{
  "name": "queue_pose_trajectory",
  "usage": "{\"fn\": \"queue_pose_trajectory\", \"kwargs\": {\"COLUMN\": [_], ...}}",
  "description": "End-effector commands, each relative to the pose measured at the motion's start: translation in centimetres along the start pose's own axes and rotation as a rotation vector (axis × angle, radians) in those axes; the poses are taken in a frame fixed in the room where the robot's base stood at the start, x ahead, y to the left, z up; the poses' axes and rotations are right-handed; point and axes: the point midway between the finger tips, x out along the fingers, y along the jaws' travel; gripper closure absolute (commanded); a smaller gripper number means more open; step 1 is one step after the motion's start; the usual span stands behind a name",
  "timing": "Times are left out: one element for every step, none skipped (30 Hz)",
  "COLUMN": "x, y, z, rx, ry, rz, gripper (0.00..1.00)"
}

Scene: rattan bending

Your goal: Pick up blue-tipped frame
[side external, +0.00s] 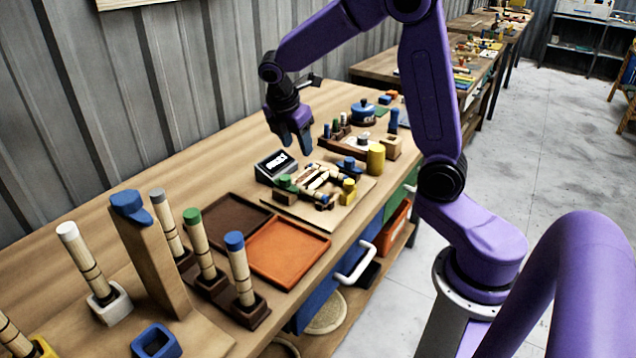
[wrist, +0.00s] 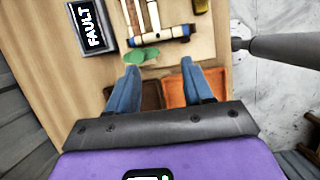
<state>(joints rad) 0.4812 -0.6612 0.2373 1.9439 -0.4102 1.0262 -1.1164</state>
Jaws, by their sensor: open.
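My gripper (side external: 294,146) is open and empty above the bench, behind the fault display in the side view. In the wrist view its blue-grey fingers (wrist: 160,68) are spread, with nothing between them. A small rattan assembly (side external: 318,178) lies on a light board (side external: 303,214). In the wrist view, a rattan piece with dark blue ends (wrist: 152,38) lies across this board, ahead of the fingertips. A blue-tipped rattan pole (side external: 240,268) stands upright in a dark holder at the front. I cannot tell which is the frame.
A display reading FAULT (wrist: 92,27) stands beside the board. A brown tray (side external: 228,222) and an orange tray (side external: 288,252) lie nearby. A tall wooden block with a blue top (side external: 150,255) and other upright poles stand at the front left. A yellow cylinder (side external: 376,159) stands behind the board.

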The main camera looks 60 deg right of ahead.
Motion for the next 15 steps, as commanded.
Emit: {"fn": "queue_pose_trajectory", "kwargs": {"x": [0.5,0.7,1.0,1.2,1.3,1.4,1.6,1.7,1.9,2.2,2.5,3.0,3.5,4.1,4.8], "y": [0.6,0.9,1.3,1.4,1.6,1.8,1.8,1.9,1.9,1.9,1.9,1.9,1.8,1.7,1.7], "z": [0.9,1.4,1.9,2.3,2.6,2.9,3.1,3.2,3.4,3.4,3.5,3.5,3.5,3.5,3.5], "rx": [-0.01,-0.019,-0.03,-0.037,-0.041,-0.047,-0.051,-0.053,-0.056,-0.057,-0.057,-0.058,-0.058,-0.059,-0.058], "ry": [-0.013,-0.02,-0.029,-0.034,-0.037,-0.041,-0.044,-0.045,-0.047,-0.048,-0.049,-0.049,-0.048,-0.048,-0.047], "rz": [-0.012,-0.015,-0.021,-0.025,-0.028,-0.031,-0.033,-0.035,-0.037,-0.038,-0.039,-0.04,-0.04,-0.042,-0.042], "gripper": [0.49,0.49,0.49,0.49,0.49,0.49,0.49,0.49,0.49,0.49,0.49,0.49,0.49,0.49,0.49]}}
